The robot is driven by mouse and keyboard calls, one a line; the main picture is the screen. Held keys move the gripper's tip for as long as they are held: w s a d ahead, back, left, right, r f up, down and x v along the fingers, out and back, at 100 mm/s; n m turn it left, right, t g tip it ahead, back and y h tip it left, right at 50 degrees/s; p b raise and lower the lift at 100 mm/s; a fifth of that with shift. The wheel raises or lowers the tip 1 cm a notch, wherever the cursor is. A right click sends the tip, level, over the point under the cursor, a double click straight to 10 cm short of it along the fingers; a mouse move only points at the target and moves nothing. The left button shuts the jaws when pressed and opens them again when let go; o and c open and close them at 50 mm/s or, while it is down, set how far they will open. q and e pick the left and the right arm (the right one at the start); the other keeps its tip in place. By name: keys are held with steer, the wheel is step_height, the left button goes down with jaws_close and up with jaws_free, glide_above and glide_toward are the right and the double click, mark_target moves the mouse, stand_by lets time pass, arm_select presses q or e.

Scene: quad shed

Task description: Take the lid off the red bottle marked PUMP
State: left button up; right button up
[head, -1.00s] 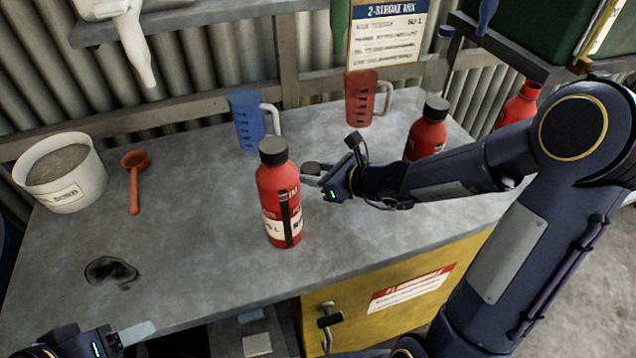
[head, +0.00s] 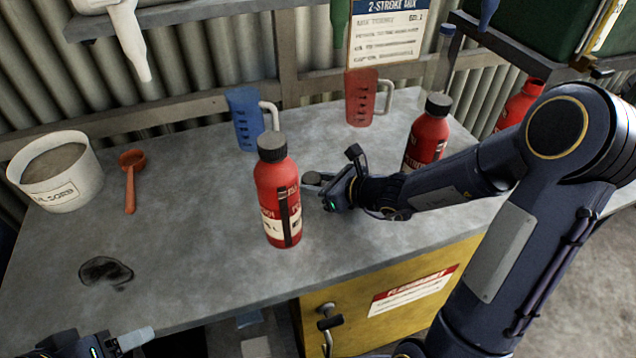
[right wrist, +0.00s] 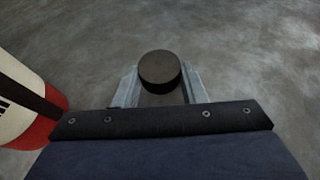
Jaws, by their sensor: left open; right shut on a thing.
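A red bottle (head: 279,208) with a black lid (head: 272,147) stands upright on the workbench; its marking is too blurred to read. A second red bottle (head: 425,142) with a black lid stands behind my right arm. A third red bottle (head: 519,104) at the far right shows a red top with no black lid visible. My right gripper (head: 313,182) is right of the front bottle, shut on a dark round lid (right wrist: 159,70), low over the bench. The front bottle's side also shows in the right wrist view (right wrist: 22,108). My left gripper (head: 135,338) is open at the bench's front edge.
The grey workbench (head: 190,265) is clear at front left, apart from a dark stain. A blue jug (head: 246,120), a red jug (head: 361,98), an orange scoop (head: 131,180) and a white tub (head: 62,185) stand or lie behind. A yellow cabinet (head: 345,295) is below.

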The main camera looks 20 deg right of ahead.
steer(key=o, duration=0.9)
steer(key=shift+f, duration=0.15)
steer(key=shift+s, duration=0.1)
